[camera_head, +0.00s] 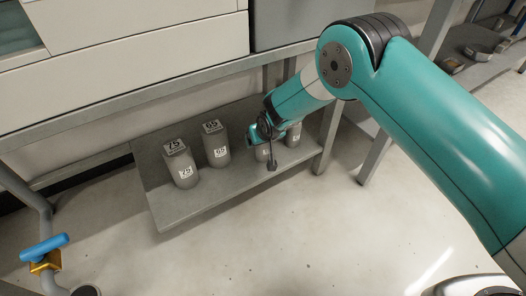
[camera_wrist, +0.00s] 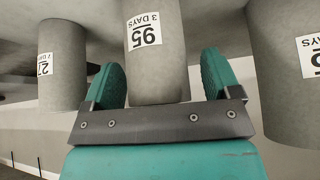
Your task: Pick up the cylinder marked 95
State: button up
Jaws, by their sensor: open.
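In the wrist view a grey concrete cylinder (camera_wrist: 157,75) with a white label reading 95, 3 DAYS stands between the two teal fingers of my gripper (camera_wrist: 162,80). The fingers are open on either side of it, with a visible gap at the right one. In the head view my gripper (camera_head: 263,138) is at the right part of a low shelf, in front of a cylinder (camera_head: 263,153) that it partly hides, so its label cannot be read there.
The grey low shelf (camera_head: 225,190) also bears a cylinder marked 75 (camera_head: 181,165), another cylinder (camera_head: 215,148) beside it, and one at the right (camera_head: 294,135). In the wrist view, cylinders stand left (camera_wrist: 62,75) and right (camera_wrist: 285,70). A shelf leg (camera_head: 328,140) stands close right.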

jog(key=shift+r, duration=0.1)
jog(key=c, duration=1.3)
